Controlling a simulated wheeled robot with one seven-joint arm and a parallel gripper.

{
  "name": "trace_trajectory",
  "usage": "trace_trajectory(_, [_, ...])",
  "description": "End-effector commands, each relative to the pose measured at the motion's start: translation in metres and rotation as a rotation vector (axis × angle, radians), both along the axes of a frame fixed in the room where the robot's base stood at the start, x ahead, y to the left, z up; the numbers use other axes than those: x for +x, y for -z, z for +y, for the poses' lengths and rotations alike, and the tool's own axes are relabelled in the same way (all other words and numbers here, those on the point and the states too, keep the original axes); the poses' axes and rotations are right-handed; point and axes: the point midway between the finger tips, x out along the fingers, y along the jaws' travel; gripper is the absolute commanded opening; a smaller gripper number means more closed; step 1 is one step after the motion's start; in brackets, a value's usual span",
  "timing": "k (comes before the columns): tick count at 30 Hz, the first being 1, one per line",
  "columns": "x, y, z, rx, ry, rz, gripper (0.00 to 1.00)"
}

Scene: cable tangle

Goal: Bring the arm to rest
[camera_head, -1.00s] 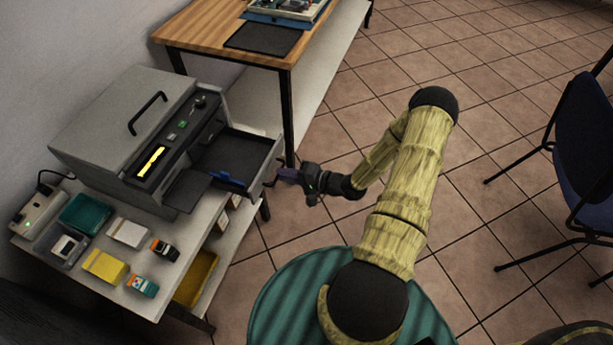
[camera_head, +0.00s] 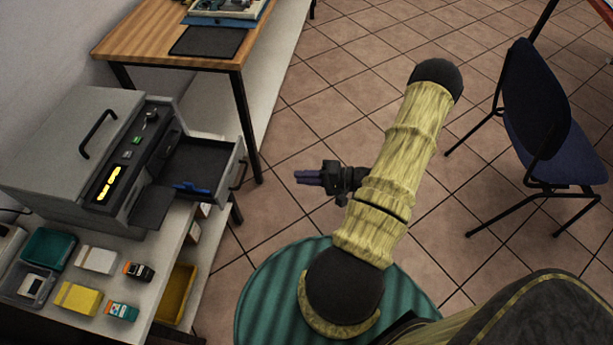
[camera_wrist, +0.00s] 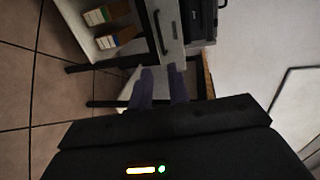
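My gripper (camera_head: 299,177) hangs over the tiled floor, to the right of the open drawer and clear of it. Its purple fingers point left in the head view. In the wrist view the two fingers (camera_wrist: 162,76) stand apart with a gap and nothing between them. My arm is bent, with its elbow high above the floor.
A grey machine (camera_head: 62,150) with its drawer (camera_head: 208,163) pulled out stands on a white bench (camera_head: 150,262) at left. Small boxes and trays lie on that bench. A wooden table (camera_head: 130,42) is behind, and a dark blue chair (camera_head: 535,100) at right. Floor between is free.

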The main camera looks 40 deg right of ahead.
Motion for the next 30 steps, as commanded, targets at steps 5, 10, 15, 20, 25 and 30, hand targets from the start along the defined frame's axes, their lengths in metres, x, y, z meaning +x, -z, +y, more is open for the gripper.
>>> trace_trajectory(5, [-0.002, -0.001, -0.003, 0.000, 0.000, -0.001, 0.18])
trace_trajectory(10, [-0.002, -0.001, -0.002, -0.001, 0.000, -0.001, 0.18])
trace_trajectory(15, [-0.002, -0.001, -0.002, -0.001, 0.000, -0.001, 0.18])
trace_trajectory(20, [0.002, -0.001, -0.002, -0.029, -0.003, 0.002, 0.18])
trace_trajectory(25, [0.026, -0.004, -0.005, -0.223, -0.008, 0.025, 0.18])
trace_trajectory(30, [0.059, -0.017, -0.009, -0.548, -0.025, 0.061, 0.18])
